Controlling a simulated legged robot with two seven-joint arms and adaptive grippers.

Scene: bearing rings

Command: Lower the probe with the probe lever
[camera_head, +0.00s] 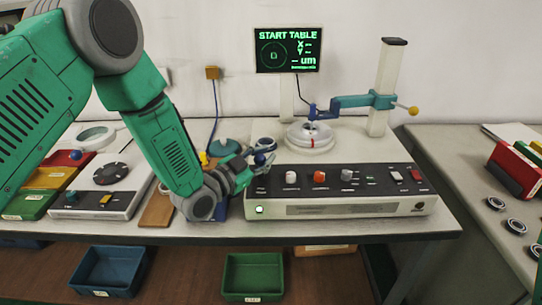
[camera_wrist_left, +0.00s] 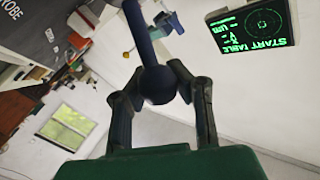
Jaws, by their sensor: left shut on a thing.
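The probe lever ends in a dark blue ball (camera_head: 261,159) at the left end of the measuring machine's front panel (camera_head: 340,185). My left gripper (camera_head: 250,168) is shut on this ball. In the left wrist view the ball (camera_wrist_left: 157,85) sits between both fingertips, with the dark blue lever rod (camera_wrist_left: 138,35) running up from it. The probe (camera_head: 312,112) hangs from a blue and teal arm (camera_head: 350,101) on the white column (camera_head: 386,85), above the round white table (camera_head: 311,140). I cannot tell whether its tip touches anything. My right gripper is not in view.
A screen (camera_head: 288,50) reads "START TABLE". Another device (camera_head: 105,185) stands at the left. Blue (camera_head: 108,270) and green (camera_head: 252,276) bins lie below the bench. Several rings (camera_head: 516,224) lie on the right table. Knobs and switches line the front panel, close to my left gripper.

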